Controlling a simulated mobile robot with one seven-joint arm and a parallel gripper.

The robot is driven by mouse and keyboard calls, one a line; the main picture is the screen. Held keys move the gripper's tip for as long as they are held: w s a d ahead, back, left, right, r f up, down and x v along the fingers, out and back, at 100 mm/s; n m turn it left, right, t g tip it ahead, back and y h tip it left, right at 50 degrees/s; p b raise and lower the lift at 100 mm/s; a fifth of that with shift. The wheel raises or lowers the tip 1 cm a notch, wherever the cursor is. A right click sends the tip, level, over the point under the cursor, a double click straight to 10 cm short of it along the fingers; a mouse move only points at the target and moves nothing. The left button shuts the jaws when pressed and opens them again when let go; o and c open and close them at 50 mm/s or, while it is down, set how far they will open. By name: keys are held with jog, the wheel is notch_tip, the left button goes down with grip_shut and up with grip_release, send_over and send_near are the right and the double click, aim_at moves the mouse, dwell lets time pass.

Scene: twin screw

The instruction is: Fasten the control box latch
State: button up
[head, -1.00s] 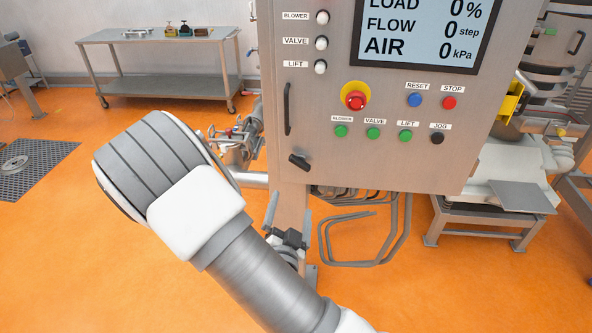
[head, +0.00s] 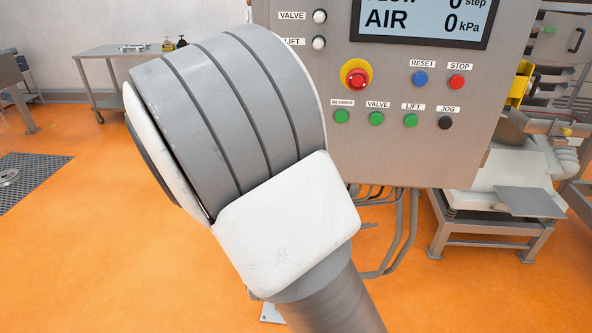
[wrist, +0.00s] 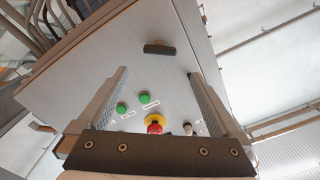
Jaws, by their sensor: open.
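The control box (head: 420,150) stands upright behind my arm in the head view, its lower left part covered. The wrist view shows its door inverted. The latch, a short black handle (wrist: 160,49), lies roughly level across the picture near a corner of the door. My gripper (wrist: 158,72) is open, its two fingers spread wide and pointing at the door. The latch is beyond the fingertips, between their lines, with nothing gripped. Whether a fingertip touches the door cannot be told. Both latch and gripper are hidden in the head view.
A red emergency stop (head: 357,77) and green buttons (head: 376,118) are on the panel; in the wrist view the red stop (wrist: 155,125) shows between the fingers. Bent pipes (head: 400,235) are below the box. A steel table (head: 110,55) stands at back left. Orange floor is open at left.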

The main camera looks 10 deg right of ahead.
jog(key=p+x, duration=0.2)
jog(key=x, duration=0.9)
jog(key=shift+w, duration=0.3)
jog(key=shift+d, duration=0.15)
jog(key=shift+c, duration=0.2)
jog(key=c, duration=1.1)
jog(key=shift+f, duration=0.1)
jog(key=shift+n+b, duration=1.2)
jog(key=shift+n, duration=2.2)
